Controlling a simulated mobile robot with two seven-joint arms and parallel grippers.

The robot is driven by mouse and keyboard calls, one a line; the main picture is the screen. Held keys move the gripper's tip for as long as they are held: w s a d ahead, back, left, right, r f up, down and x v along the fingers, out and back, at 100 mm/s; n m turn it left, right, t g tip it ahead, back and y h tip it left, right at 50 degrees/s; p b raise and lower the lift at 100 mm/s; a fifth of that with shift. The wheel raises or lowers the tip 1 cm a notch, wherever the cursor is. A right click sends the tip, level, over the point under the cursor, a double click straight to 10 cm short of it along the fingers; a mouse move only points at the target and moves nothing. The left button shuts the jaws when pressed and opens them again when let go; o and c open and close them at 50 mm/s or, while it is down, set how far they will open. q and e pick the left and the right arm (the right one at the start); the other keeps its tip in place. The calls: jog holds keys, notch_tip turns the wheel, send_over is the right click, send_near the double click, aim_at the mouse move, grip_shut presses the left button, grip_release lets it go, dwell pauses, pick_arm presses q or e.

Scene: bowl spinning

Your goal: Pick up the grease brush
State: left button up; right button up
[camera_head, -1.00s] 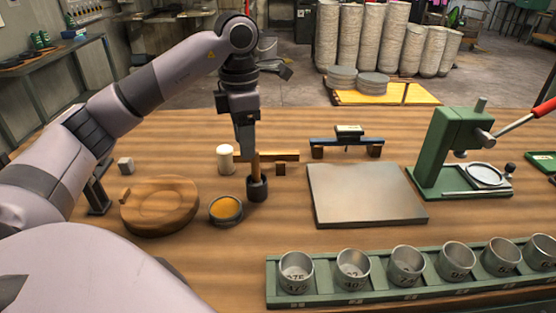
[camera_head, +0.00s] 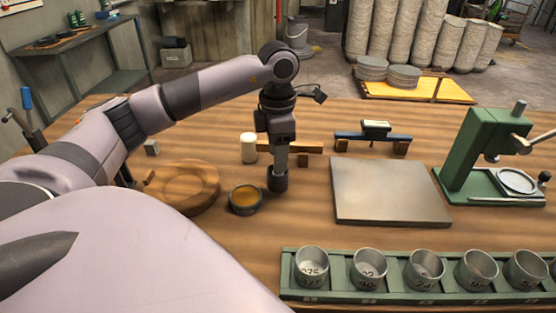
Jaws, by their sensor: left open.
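The grease brush stands upright in a small dark cup (camera_head: 278,181) on the wooden table, just left of the grey plate. Its wooden handle is now hidden by my gripper, so I cannot see how the fingers sit against it. My left gripper (camera_head: 281,162) points straight down directly over the cup, its fingertips at or close to the rim. It is open. My right gripper is not in view.
A small bowl of amber grease (camera_head: 245,198) stands close left of the cup, with a round wooden board (camera_head: 182,187) beyond. A white cylinder (camera_head: 248,148) stands behind. A grey plate (camera_head: 388,191), green press (camera_head: 478,150) and rack of metal cups (camera_head: 395,296) lie right and front.

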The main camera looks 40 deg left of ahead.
pick_arm(q)
grip_shut()
jog(key=shift+r, duration=0.15)
